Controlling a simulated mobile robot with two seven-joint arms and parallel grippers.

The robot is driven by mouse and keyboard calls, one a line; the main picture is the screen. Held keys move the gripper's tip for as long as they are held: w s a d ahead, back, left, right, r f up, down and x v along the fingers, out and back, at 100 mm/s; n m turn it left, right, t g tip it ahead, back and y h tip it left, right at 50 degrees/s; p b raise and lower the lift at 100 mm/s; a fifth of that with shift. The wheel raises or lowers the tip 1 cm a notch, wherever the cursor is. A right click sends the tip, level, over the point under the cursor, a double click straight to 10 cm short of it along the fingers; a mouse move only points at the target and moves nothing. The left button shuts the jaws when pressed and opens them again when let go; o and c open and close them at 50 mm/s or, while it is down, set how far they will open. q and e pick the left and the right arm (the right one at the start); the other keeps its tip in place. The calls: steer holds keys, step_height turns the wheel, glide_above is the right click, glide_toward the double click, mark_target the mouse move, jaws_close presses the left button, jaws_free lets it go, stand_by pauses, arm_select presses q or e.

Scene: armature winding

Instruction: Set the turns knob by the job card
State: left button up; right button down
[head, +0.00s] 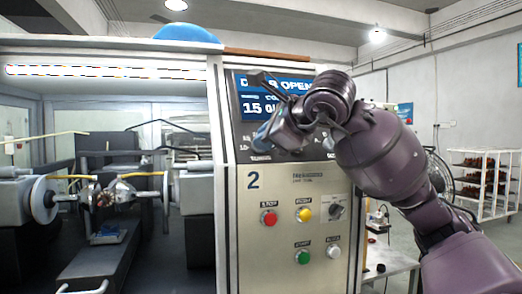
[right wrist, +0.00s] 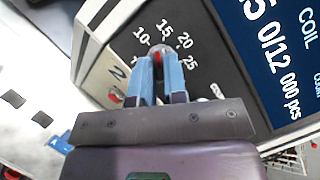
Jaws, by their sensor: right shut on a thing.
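The turns knob (right wrist: 158,62) shows in the right wrist view as a small piece with a red mark between my fingers. The red mark lies roughly toward the 15 on the printed scale, with 10, 20 and 25 also readable. My right gripper (right wrist: 157,75) is shut on the knob with its blue fingers. In the head view my right gripper (head: 264,132) is at the upper panel and hides the knob. The display (head: 262,104) reads 15 and, in the wrist view, "0/12". I cannot make out a job card. My left gripper is not in view.
The control panel (head: 284,235) carries red, yellow, green and white buttons and a black selector (head: 336,208). An open winding bay with a machine and armature (head: 103,196) lies to the left. A rack of parts (head: 482,180) stands at the far right.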

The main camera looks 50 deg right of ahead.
steer(key=m+h+b, duration=0.1)
steer(key=m, duration=0.2)
steer(key=shift+f+b, duration=0.15)
steer(key=shift+b, duration=0.15)
steer(key=shift+t, duration=0.3)
steer(key=c, duration=1.2)
jaws_free()
steer(key=shift+o, duration=0.2)
steer(key=shift+s+a, duration=0.1)
steer(key=p+v, duration=0.1)
steer(key=v, duration=0.9)
steer(key=shift+s+r, duration=0.2)
steer(key=shift+s, duration=0.1)
